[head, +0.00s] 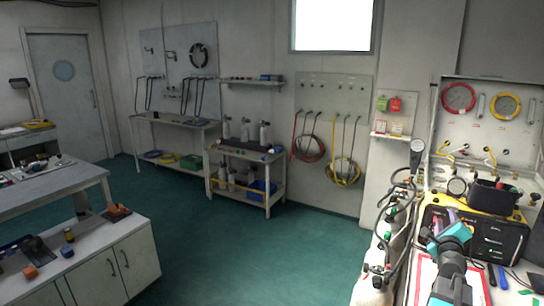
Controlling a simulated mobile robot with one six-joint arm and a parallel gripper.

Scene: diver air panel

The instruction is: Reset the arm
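My arm comes up from the bottom edge at the right of the head view, over the bench by the air panel. Its end, with teal parts, is my gripper (449,238). It is seen from behind and small, so I cannot tell whether its fingers are open or shut, or whether it holds anything. It appears in front of a black case with yellow edging (490,236) and above a red-edged clipboard (424,274). I cannot tell whether it touches either one.
The air panel (473,126) with red and yellow hose coils stands behind the bench. The green floor (240,245) is clear between the benches.

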